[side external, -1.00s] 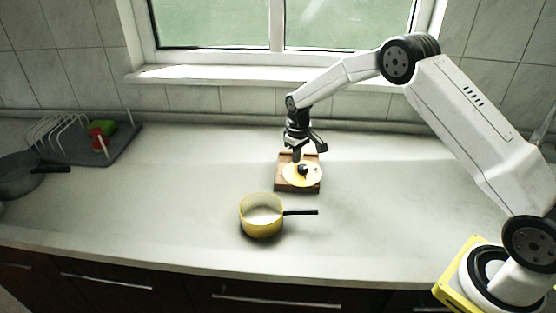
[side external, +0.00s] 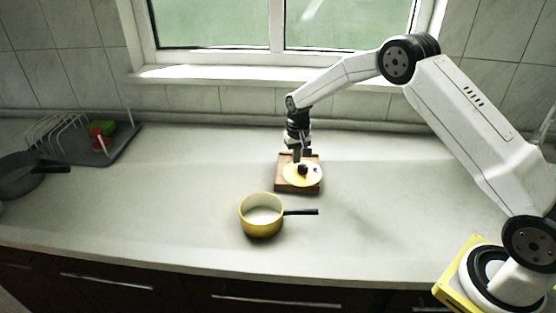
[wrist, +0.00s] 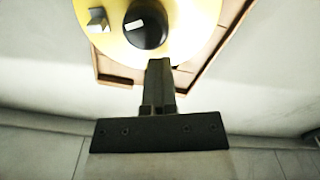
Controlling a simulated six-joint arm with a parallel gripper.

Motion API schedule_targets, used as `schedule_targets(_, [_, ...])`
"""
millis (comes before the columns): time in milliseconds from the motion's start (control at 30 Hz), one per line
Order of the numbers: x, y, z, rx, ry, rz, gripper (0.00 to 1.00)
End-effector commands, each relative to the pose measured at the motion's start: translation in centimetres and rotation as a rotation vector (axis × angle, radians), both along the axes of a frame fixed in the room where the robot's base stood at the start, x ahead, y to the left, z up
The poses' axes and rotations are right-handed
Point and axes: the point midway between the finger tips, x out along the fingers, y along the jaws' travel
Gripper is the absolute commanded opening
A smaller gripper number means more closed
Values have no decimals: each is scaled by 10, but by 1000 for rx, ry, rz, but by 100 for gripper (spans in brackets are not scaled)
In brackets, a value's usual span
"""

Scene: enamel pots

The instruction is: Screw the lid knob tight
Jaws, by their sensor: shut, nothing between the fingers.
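The yellow lid (side external: 290,175) lies on a wooden block (side external: 284,186) on the counter. Its black knob (side external: 303,170) stands at the lid's middle. In the wrist view the knob (wrist: 146,26) bears a small white mark, and a small pale metal piece (wrist: 97,20) sits on the lid beside it. My gripper (wrist: 158,64) is shut and empty, with its fingertips beside the knob at the lid's edge. I cannot tell whether the fingertips touch the lid. In the side view my gripper (side external: 302,156) is just behind the knob.
A yellow pot (side external: 262,228) with a dark handle stands in front of the block. A grey rack tray (side external: 118,152) with red and green items and a dark pan (side external: 22,178) are at the left. The counter between is clear.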

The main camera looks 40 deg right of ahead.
Motion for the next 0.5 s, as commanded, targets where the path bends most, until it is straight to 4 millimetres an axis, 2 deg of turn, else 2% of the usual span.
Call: schedule_targets(500, [0,0,0,0,0,-399,0])
